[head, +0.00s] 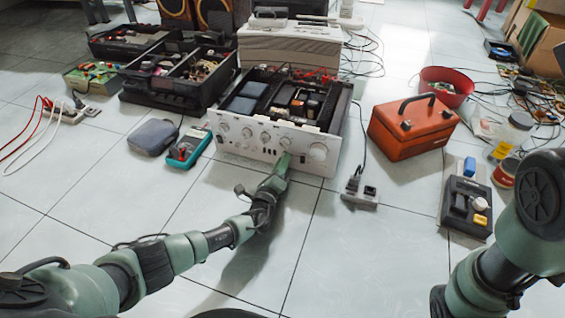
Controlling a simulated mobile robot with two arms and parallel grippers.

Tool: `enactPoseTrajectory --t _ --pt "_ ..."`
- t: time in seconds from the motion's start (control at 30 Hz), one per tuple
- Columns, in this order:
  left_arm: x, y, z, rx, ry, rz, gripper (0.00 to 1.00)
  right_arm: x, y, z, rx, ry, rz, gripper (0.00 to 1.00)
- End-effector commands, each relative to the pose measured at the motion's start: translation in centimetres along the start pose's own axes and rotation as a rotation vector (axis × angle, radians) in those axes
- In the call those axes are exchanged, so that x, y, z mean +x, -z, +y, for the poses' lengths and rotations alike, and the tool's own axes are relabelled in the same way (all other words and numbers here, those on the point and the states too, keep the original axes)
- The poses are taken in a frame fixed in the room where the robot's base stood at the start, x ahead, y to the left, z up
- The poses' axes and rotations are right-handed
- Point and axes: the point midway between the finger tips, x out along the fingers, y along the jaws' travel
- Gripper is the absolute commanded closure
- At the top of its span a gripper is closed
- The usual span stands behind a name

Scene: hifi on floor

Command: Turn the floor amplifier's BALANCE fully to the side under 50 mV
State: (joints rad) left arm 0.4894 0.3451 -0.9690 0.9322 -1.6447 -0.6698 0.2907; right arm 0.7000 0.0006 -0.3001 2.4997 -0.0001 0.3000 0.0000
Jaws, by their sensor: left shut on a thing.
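The open-topped amplifier (235,150) sits on the tiled floor, its silver front panel with a row of knobs facing me. My left gripper (283,163) is at the panel, right of its middle, shut on a knob there. The gripper hides most of that knob, and its label is too small to read. A large round knob (318,152) is to the right of the gripper. A teal multimeter (188,147) lies on the floor left of the amplifier; its reading cannot be made out. My right arm is at the lower right, its gripper out of sight.
A red toolbox (412,130) stands right of the amplifier, with a power strip (361,190) between them. A grey case (153,137) lies beside the multimeter. A black tray (466,205) is at the right. Black bins (172,103) stand behind left. The front floor is clear.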

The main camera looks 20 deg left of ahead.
Motion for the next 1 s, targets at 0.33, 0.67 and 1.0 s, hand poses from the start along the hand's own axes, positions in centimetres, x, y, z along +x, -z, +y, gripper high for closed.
enactPoseTrajectory --t 0.33,0.67,1.0 --pt "-0.13 0.11 0.08 -0.262 -0.002 0.002 1.0 0.0 0.01 0.0 0.0 0.0 0.0 1.0" --pt "-0.14 0.11 0.08 -0.387 -0.002 0.002 1.0 0.0 0.02 0.0 0.0 0.0 0.0 1.0" --pt "-0.15 0.11 0.1 -0.41 -0.003 0.002 1.0 0.01 0.03 0.0 0.0 0.0 0.001 1.0"
